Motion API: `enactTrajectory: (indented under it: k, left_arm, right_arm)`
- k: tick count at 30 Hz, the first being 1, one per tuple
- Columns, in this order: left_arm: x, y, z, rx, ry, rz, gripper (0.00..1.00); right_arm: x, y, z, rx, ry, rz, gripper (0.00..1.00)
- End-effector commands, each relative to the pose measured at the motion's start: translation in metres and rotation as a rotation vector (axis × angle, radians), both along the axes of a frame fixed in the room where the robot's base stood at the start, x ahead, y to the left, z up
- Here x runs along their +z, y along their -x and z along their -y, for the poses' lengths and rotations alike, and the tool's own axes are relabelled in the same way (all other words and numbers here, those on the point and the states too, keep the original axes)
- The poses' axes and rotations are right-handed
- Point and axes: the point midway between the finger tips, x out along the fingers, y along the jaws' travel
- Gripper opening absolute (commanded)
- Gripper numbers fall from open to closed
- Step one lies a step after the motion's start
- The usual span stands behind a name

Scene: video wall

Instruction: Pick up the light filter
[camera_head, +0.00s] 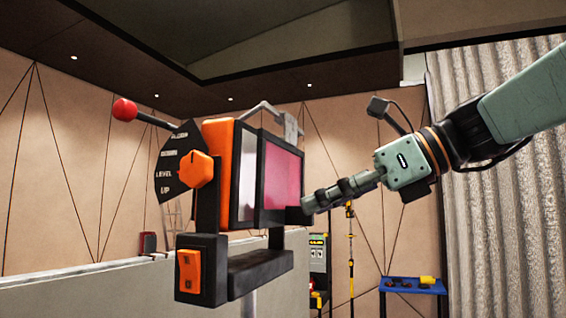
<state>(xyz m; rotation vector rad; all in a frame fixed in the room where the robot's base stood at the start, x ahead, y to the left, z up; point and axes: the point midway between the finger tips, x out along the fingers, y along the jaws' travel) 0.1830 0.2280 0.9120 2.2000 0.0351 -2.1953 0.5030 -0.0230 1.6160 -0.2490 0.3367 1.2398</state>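A light filter, a pink pane in a black frame (281,178), sits upright on the front of an orange and black lamp-like device (218,170). My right gripper (298,213) reaches in from the right, with its fingers seen nearly edge-on. Its fingertips overlap the lower right corner of the filter's frame in the picture. I cannot tell whether they touch it or are closed on it, as the two fingers do not show apart. My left gripper is not in view.
The device has an orange knob (198,168), a red-ended lever (125,109) and an orange switch (189,271). A pale low wall (80,290) stands behind it. A blue table (412,286) with small items stands at the back right, near a grey curtain (510,220).

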Motion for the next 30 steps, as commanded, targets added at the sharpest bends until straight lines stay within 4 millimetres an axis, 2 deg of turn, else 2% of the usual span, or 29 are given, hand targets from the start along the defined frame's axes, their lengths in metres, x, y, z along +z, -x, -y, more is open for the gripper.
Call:
enactTrajectory:
  k: [2,7,16,30]
  left_arm:
    - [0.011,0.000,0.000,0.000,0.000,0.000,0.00]
    - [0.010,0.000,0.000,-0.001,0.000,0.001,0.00]
    - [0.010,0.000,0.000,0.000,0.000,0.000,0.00]
    - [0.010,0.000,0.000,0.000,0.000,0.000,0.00]
  right_arm:
    - [0.001,-0.001,-0.005,0.000,0.001,-0.004,0.40]
    - [-0.009,-0.007,-0.021,-0.002,0.003,-0.003,0.40]
    - [-0.011,-0.008,-0.024,-0.001,0.000,-0.001,0.40]
    - [-0.011,-0.008,-0.024,-0.001,0.001,-0.001,0.00]
